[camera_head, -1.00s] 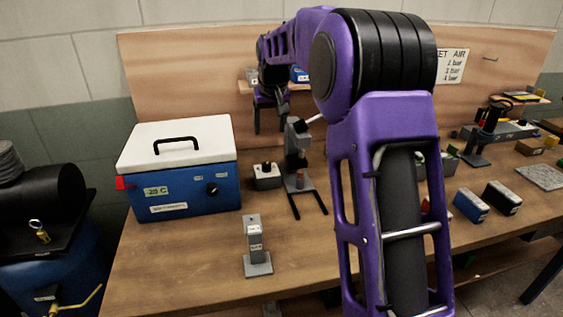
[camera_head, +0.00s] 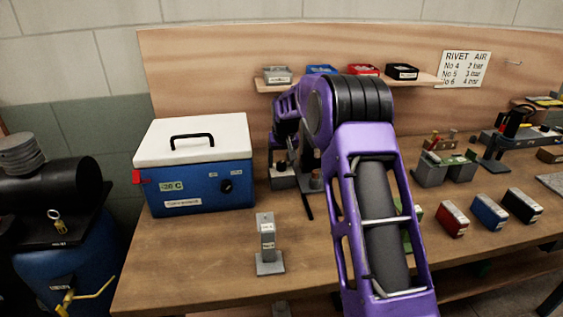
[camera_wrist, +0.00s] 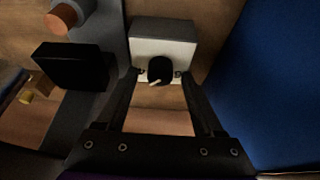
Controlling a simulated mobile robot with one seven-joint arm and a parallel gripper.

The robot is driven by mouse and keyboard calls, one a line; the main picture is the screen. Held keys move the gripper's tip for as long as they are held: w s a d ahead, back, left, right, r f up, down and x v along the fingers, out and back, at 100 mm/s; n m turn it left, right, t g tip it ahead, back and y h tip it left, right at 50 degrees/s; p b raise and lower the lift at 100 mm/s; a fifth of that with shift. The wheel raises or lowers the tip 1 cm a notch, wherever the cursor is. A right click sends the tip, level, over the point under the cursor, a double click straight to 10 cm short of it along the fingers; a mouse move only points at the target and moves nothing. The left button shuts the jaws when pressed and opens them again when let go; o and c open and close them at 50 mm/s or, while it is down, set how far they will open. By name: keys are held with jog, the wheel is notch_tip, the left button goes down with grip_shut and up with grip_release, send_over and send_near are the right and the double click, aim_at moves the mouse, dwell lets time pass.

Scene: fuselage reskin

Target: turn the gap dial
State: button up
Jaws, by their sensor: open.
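The gap dial is a black knob (camera_wrist: 160,66) with a pale pointer on the light front of a small grey box (camera_wrist: 162,42) in the wrist view. The pointer points down and left. In the head view the box (camera_head: 283,182) stands between the blue cooler and the grey press, and my arm partly hides it. My gripper (camera_wrist: 160,76) is open, its two dark fingers reaching toward the box.
The grey press (camera_head: 306,165) with a copper-coloured cylinder (camera_wrist: 62,18) stands close beside the box. The blue cooler (camera_head: 200,180) is close on the other side. A small grey stand (camera_head: 268,245) is in front. Red, blue and black boxes (camera_head: 490,211) sit to the right.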

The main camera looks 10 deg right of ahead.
jog(key=shift+f, duration=0.1)
grip_shut()
dwell(0.3)
jog(key=shift+a, duration=0.1)
jog(key=shift+m, duration=0.4)
jog(key=shift+m+h, duration=0.6)
jog(key=shift+m, duration=0.5)
grip_release()
